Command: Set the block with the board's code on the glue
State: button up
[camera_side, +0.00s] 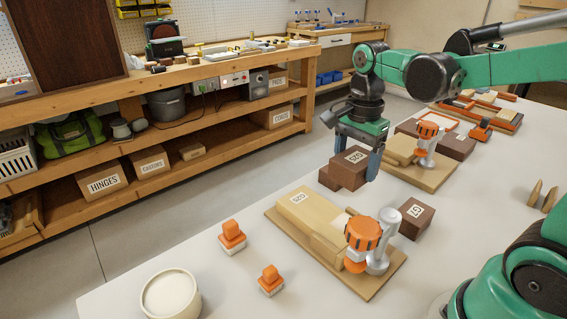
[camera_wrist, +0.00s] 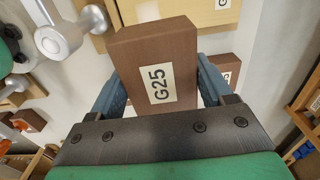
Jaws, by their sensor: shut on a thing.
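My gripper (camera_side: 357,158) is shut on a brown block (camera_side: 348,168); in the wrist view its white label reads G25 (camera_wrist: 155,75). The block sits between both fingers, behind the near board. This pale wooden board (camera_side: 282,212) carries a beam with a label (camera_side: 298,197) that looks like G25. An orange and silver clamp (camera_side: 364,233) stands on its right end. A small pale patch (camera_side: 341,220) beside the clamp may be the glue; I cannot tell for certain. Another brown block (camera_side: 415,218) with a hard-to-read label stands right of the board.
A further brown block (camera_side: 328,179) is close beside the held one; in the wrist view a labelled brown block (camera_wrist: 229,70) shows at right. A second clamp board (camera_side: 432,177) lies behind. Two orange-handled tools (camera_side: 232,237) and a white tub (camera_side: 170,295) are at the front left.

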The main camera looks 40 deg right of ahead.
aim_at(343, 229)
jog(key=s+a+f, duration=0.1)
jog(key=a, duration=0.1)
jog(key=s+a+f, duration=0.1)
jog(key=f, duration=0.1)
jog(key=shift+s+a, duration=0.1)
jog(key=shift+a, duration=0.25)
jog(key=shift+f, duration=2.3)
jog(key=shift+f, duration=0.55)
dwell(0.3)
jog(key=o, duration=1.3)
jog(key=shift+c, duration=0.2)
jog(key=shift+r, duration=0.15)
notch_tip(343, 229, up, 7)
